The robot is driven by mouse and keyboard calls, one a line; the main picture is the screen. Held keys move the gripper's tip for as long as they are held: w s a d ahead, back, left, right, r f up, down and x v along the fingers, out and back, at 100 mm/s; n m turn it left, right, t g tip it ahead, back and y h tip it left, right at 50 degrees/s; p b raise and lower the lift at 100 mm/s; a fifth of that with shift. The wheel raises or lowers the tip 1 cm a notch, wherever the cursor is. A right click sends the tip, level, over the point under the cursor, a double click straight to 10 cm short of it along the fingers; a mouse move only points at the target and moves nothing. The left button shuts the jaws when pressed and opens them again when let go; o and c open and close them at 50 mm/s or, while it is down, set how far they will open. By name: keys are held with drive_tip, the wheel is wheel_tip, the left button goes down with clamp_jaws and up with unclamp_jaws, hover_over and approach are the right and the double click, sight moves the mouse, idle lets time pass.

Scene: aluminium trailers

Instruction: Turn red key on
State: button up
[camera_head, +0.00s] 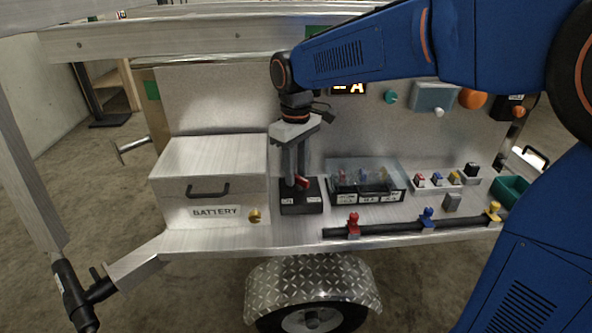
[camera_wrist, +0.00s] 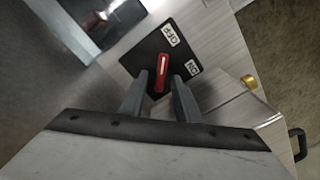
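The red key (camera_wrist: 162,74) sits on a black switch box (camera_wrist: 147,53) with a white OFF label (camera_wrist: 171,33) and a white ON label (camera_wrist: 193,68). Its white line points up in the wrist view, roughly toward OFF. In the head view the key (camera_head: 303,182) shows on the box (camera_head: 301,207), right of the battery box. My gripper (camera_wrist: 160,78) is open, pointing down at the key. Its fingers lie on either side of the key in the wrist view, with small gaps. I cannot tell whether they touch it. In the head view my gripper (camera_head: 297,179) partly hides the key.
The battery box (camera_head: 210,185) stands close on the left, with a brass knob (camera_head: 254,215). A clear-covered black case (camera_head: 366,184) stands close on the right. Red (camera_head: 353,224), blue (camera_head: 427,217) and yellow (camera_head: 494,211) valves sit on a black bar along the front edge.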

clamp_jaws()
drive_tip(key=shift+m, duration=0.3)
drive_tip(key=m, duration=0.6)
drive_tip(key=shift+w+d, duration=0.15)
drive_tip(key=shift+d, duration=0.15)
drive_tip(key=m, duration=0.5)
drive_tip(key=shift+d+m, duration=0.25)
drive_tip(key=shift+m, duration=0.05)
drive_tip(key=m, duration=0.5)
drive_tip(key=shift+d+m, duration=0.25)
drive_tip(key=shift+m, duration=0.05)
